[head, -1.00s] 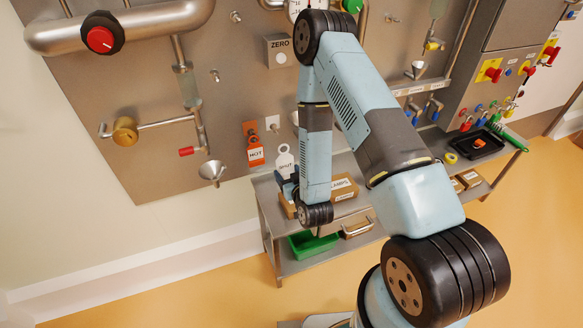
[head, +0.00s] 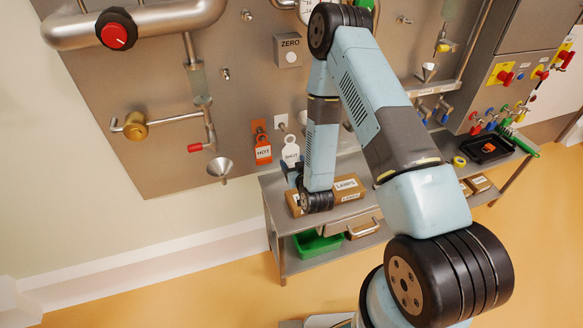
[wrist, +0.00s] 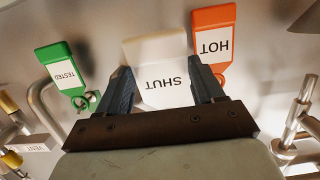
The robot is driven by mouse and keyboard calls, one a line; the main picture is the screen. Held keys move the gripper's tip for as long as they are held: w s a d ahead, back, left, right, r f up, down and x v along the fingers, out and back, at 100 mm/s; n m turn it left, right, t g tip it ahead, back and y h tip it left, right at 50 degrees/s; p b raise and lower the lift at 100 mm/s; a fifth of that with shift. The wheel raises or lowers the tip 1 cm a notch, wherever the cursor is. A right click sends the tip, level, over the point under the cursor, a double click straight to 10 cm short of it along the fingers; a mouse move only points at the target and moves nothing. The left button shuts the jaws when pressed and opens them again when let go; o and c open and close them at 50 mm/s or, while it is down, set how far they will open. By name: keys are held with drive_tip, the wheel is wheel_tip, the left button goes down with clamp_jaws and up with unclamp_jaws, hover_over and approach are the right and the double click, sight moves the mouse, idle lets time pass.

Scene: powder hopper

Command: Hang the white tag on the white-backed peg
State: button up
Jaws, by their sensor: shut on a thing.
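The white tag marked SHUT (head: 291,154) hangs from my gripper, with its ringed top end upward in the head view. In the wrist view the tag (wrist: 165,88) appears upside down between the two fingers, and my gripper (wrist: 163,80) is shut on it. The white-backed peg (head: 281,119) is on the steel panel, just above and slightly left of the tag in the head view. The tag's ring looks apart from the peg, though the depth gap is hard to judge. My arm partly hides the gripper in the head view.
An orange HOT tag (head: 263,153) hangs close left of the white tag; it also shows in the wrist view (wrist: 214,48). A green TESTED tag (wrist: 62,72) is on the other side. A funnel (head: 220,168) and a bench with a LAMPS box (head: 347,186) are nearby.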

drive_tip(key=shift+r+x, duration=0.15)
drive_tip(key=shift+x, duration=0.85)
drive_tip(key=shift+r+x, duration=0.15)
drive_tip(key=shift+x, duration=0.9)
drive_tip(key=shift+w+a+f, duration=0.2)
drive_tip(key=shift+w+f, duration=0.3)
drive_tip(key=shift+w, duration=0.05)
drive_tip(key=o, duration=1.2)
approach(291, 159)
drive_tip(key=shift+s+d+f, duration=0.25)
drive_tip(key=shift+s+f, duration=0.1)
drive_tip(key=shift+s, duration=0.05)
